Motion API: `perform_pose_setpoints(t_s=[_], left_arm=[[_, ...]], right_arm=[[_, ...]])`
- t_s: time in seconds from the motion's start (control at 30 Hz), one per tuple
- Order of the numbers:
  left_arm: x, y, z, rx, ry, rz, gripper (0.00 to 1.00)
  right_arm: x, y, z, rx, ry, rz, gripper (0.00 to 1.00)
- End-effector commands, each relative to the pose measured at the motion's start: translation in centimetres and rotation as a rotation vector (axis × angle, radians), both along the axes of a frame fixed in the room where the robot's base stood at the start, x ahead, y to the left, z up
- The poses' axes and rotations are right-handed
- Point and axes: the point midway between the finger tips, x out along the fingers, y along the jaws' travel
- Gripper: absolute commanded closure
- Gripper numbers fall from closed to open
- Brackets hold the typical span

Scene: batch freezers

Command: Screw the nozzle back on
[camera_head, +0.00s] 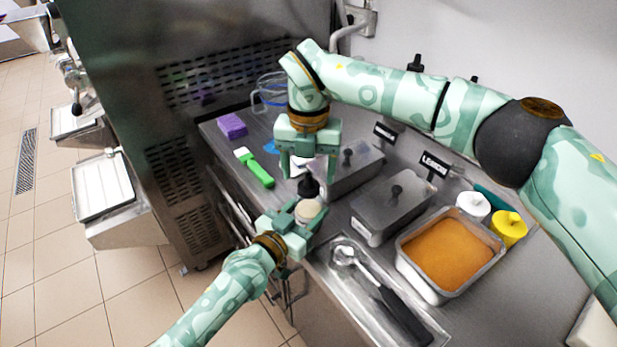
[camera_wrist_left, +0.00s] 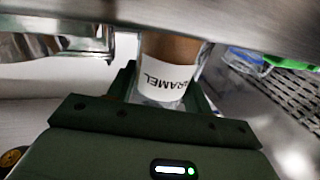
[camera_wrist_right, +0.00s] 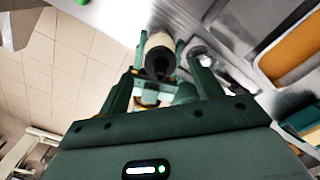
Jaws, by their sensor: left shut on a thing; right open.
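A squeeze bottle of brown sauce, labelled CARAMEL (camera_wrist_left: 165,78), stands between the fingers of my left gripper (camera_head: 303,213), which is shut on it near the counter's front edge. Its pale top (camera_head: 308,208) shows in the head view. A black nozzle (camera_head: 308,186) sits at the top of the bottle, pointing up; I cannot tell how tightly it is seated. My right gripper (camera_head: 308,174) is open just above, fingers pointing down on either side of the nozzle's line. In the right wrist view the nozzle (camera_wrist_right: 158,63) lies between the open fingers, apart from them.
Behind are lidded steel tubs (camera_head: 392,205), one marked LEMON, and an open tub with orange contents (camera_head: 450,250). White (camera_head: 473,205) and yellow (camera_head: 508,229) bottles stand right. A scoop (camera_head: 345,256) lies on a tray in front. A green brush (camera_head: 258,173) and purple sponge (camera_head: 232,125) lie left.

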Motion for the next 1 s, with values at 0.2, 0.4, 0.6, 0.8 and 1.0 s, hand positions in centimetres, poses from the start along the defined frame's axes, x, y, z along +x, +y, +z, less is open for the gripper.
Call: perform_pose_setpoints(t_s=[0.2,0.4,0.6,0.8,1.0], left_arm=[[0.0,0.0,-0.1,0.001,0.002,0.0,1.0],[0.0,0.0,-0.1,0.001,0.002,0.0,1.0],[0.0,0.0,-0.1,0.001,0.001,0.0,1.0],[0.0,0.0,-0.1,0.001,0.001,0.0,1.0],[0.0,0.0,-0.1,0.001,0.001,0.0,0.24]], right_arm=[[0.1,0.0,5.0,0.0,-0.004,-0.002,0.34],[0.1,0.0,7.9,-0.001,-0.002,-0.003,0.34],[0.1,0.0,9.0,0.0,0.0,-0.001,0.34],[0.1,0.0,9.0,0.0,0.0,-0.001,0.34],[0.1,0.0,9.0,0.0,0.0,-0.001,0.34]])
